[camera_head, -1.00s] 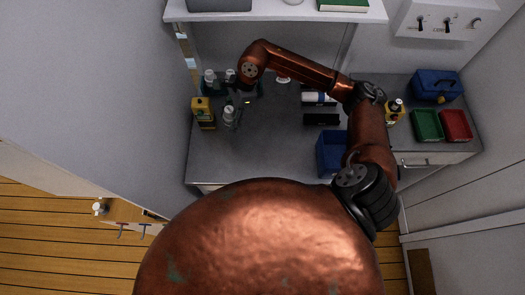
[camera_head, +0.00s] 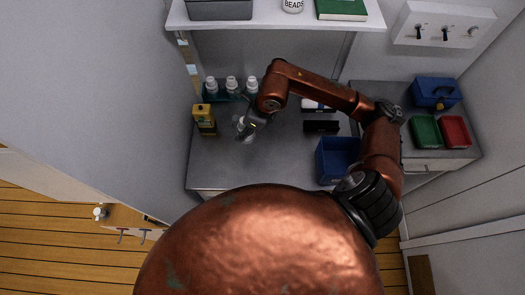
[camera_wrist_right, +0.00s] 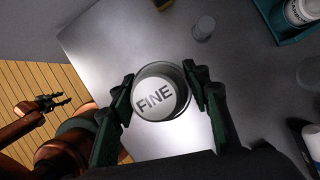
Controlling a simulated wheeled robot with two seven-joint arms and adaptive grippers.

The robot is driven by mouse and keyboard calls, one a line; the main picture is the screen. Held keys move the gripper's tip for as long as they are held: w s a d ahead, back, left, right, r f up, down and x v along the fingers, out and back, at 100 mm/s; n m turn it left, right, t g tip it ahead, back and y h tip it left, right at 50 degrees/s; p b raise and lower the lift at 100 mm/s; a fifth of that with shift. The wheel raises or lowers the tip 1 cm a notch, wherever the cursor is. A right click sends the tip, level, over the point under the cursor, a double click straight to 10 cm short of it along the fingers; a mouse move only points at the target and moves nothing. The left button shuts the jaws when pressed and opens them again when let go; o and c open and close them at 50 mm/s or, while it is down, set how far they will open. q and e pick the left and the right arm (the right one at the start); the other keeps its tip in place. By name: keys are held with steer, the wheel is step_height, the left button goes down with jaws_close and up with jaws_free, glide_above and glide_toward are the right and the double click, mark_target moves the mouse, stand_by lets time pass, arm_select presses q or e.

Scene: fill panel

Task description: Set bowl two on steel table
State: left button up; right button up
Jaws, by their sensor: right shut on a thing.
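My right gripper (camera_head: 250,128) is over the left part of the steel table (camera_head: 285,160). In the right wrist view the gripper (camera_wrist_right: 163,88) is shut on a round, clear-rimmed container (camera_wrist_right: 159,92) with a white face marked FINE. The container also shows as a pale shape under the fingers in the head view (camera_head: 242,124). No mark reading "two" is visible, and I cannot tell whether its underside touches the table. My left gripper (camera_wrist_right: 55,102) is small and dark in the wrist view, away from the table; its fingers are unclear.
A yellow can (camera_head: 204,118) stands at the table's left edge. White-capped bottles (camera_head: 231,84) stand behind in a teal rack. A blue bin (camera_head: 337,160) and black box (camera_head: 321,127) are on the right. A clear cylinder (camera_wrist_right: 203,28) stands near the gripper. The front middle is bare.

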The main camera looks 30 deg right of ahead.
steer(key=s+d+f, duration=0.1)
steer(key=s+f, duration=0.1)
steer(key=s+d+f, duration=0.1)
steer(key=s+f, duration=0.1)
steer(key=s+d+f+p, duration=0.1)
steer(key=s+f, duration=0.1)
steer(key=shift+s+f, duration=0.25)
steer(key=shift+f, duration=0.15)
step_height(320, 180, down, 3)
steer(key=shift+s+d+f+p, duration=0.1)
steer(key=shift+d+p, duration=0.05)
steer(key=shift+p, duration=0.15)
steer(key=shift+f, duration=0.2)
steer(key=o, duration=1.2)
steer(key=shift+r, duration=0.15)
